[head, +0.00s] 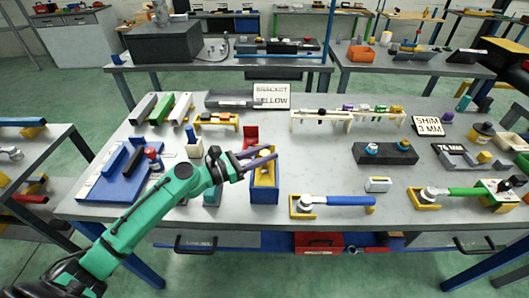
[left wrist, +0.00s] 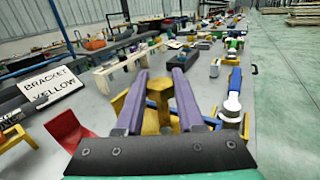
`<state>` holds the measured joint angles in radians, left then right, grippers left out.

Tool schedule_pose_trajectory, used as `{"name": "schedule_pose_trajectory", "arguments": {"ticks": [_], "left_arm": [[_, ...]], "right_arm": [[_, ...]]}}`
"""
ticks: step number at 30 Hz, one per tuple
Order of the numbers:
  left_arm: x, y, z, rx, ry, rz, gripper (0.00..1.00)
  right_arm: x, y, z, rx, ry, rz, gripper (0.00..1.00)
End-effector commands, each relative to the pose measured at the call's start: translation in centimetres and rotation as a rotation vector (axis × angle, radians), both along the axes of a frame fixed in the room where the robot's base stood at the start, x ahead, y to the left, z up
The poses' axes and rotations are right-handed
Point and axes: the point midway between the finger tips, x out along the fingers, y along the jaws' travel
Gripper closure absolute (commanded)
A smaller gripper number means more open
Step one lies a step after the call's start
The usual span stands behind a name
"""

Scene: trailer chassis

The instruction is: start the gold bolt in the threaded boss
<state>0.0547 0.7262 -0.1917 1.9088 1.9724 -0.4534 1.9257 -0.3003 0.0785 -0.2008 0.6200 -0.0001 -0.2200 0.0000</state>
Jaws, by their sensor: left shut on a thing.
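My left gripper (head: 268,153) is over the front middle of the grey workbench, its purple fingers pointing right. In the left wrist view the fingers (left wrist: 157,95) are closed on the gold bolt (left wrist: 158,88), whose hexagonal head shows between them. In the head view the bolt is mostly hidden by the fingers. A blue box with a yellow inside (head: 264,192) stands directly below the gripper. I cannot tell whether the bolt touches it. I cannot pick out the threaded boss for certain. My right gripper is not in view.
A red bin (head: 250,136) stands just behind the gripper. A blue-handled tool (head: 338,200) lies on yellow rests to the right. A white stand (head: 333,116) and a "BRACKET YELLOW" sign (head: 271,95) are behind. A blue tray (head: 128,174) is at left. Bare bench shows around (head: 312,163).

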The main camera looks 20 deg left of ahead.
Motion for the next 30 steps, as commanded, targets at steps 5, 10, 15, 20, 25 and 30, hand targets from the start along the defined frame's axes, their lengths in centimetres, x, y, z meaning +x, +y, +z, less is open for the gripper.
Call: {"name": "schedule_pose_trajectory", "arguments": {"ticks": [5,10,15,20,25,30], "left_arm": [[0.0,0.0,-0.1,0.0,-0.001,0.0,1.0],[0.0,0.0,-0.5,-0.001,-0.001,0.0,1.0],[0.0,0.0,-1.0,-0.001,-0.001,0.0,1.0],[0.0,0.0,-1.4,-0.001,-0.001,0.0,1.0],[0.0,0.0,-1.8,-0.001,-0.001,0.0,1.0],[0.0,0.0,-2.3,0.0,0.0,0.0,1.0]], "right_arm": [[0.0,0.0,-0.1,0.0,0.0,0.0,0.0],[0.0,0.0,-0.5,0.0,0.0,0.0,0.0],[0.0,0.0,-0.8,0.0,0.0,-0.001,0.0],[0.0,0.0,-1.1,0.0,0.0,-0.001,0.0],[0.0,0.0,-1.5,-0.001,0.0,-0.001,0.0],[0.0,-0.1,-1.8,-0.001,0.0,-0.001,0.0]]}}
